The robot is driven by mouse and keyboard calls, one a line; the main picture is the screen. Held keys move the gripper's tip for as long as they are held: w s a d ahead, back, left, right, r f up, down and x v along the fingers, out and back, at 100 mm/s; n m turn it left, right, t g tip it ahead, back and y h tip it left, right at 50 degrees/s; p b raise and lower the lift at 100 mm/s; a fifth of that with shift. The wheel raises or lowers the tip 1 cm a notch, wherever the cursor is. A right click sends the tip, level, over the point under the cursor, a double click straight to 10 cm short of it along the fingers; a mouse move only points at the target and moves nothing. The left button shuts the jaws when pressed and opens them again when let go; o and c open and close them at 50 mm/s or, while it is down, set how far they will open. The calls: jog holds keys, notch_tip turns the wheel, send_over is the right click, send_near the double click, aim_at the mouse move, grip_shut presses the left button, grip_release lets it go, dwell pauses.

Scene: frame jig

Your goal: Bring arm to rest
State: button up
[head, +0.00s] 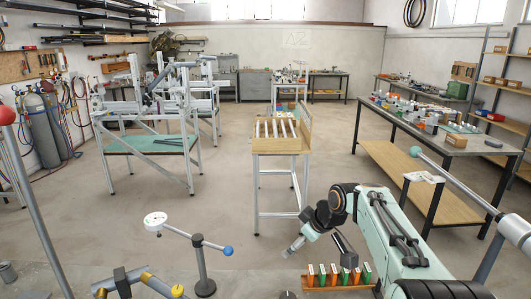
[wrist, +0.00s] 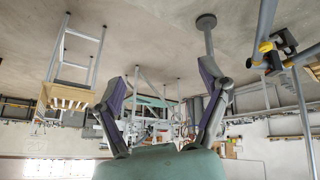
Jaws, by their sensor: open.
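My arm (head: 405,225), pale mint with black joints, reaches in from the lower right of the head view and bends down towards the lower middle. In the wrist view, which looks upside down, my gripper (wrist: 162,75) has its two grey and purple fingers spread wide. Nothing is between the fingers, only the distant room. In the head view the gripper end is small and partly hard to make out, above a wooden rack of coloured pieces (head: 338,279). I cannot tell the exact gap between them.
A wooden-topped trolley (head: 280,146) with white bars stands ahead. A long workbench (head: 440,140) is at right, a frame jig (head: 150,130) at left. Open floor lies between.

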jog(key=s+a+r+m, duration=0.1)
jog(key=s+r, duration=0.2)
jog(key=s, duration=0.5)
jog(key=s+a+r+m, duration=0.1)
jog(key=s+r, duration=0.2)
jog(key=s, duration=0.5)
jog(key=s+d+f+m+g+h, duration=0.1)
jog(key=s+f+m+g, duration=0.2)
jog(key=s, duration=0.7)
jog(key=s+d+f+m+g+h, duration=0.1)
jog(key=s+f+m+g, duration=0.1)
jog(key=s+f, duration=0.5)
jog(key=s+m, duration=0.1)
jog(key=s, duration=0.2)
jog(key=shift+d+f+m+g+h, duration=0.25)
jog(key=shift+m+g+h, duration=0.05)
jog(key=shift+g, duration=0.1)
